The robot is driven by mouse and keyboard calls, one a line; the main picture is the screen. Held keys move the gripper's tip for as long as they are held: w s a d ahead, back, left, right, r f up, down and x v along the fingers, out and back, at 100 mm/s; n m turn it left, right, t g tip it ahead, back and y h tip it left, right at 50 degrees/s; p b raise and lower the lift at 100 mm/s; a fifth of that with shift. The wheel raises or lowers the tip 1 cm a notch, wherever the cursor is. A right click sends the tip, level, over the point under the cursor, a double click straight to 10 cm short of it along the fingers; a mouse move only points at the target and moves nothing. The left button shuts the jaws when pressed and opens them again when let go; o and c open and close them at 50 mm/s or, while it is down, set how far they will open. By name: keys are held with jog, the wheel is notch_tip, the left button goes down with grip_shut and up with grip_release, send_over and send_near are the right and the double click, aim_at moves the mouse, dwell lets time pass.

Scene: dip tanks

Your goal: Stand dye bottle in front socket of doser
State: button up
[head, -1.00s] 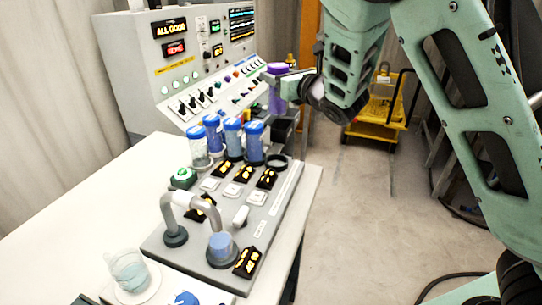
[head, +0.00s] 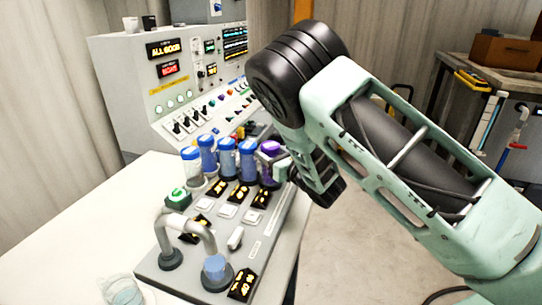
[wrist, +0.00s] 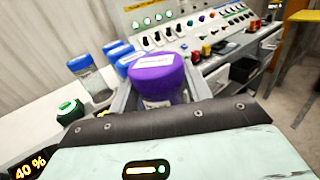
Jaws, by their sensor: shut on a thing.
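The dye bottle (head: 271,160) has a purple cap and stands upright at the right end of a row of blue-capped bottles. It also shows large in the wrist view (wrist: 157,78), its lower part hidden. My gripper (head: 280,168) is shut on it from the right, with a finger on each side. The doser (head: 225,243) is a grey sloped unit on the white table, with the bottles standing along its back. The socket at the end of the row is hidden behind the bottle and gripper. I cannot tell whether the bottle's base is in it.
Several blue-capped bottles (head: 227,158) stand close to the left of the purple one. A grey bent pipe (head: 190,224) rises from the doser, and a green button (head: 178,196) sits at its left. A control console (head: 165,85) stands behind. Open floor lies to the right.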

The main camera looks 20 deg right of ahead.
jog(key=shift+f, duration=0.55)
jog(key=shift+f, duration=0.15)
jog(key=o, duration=1.1)
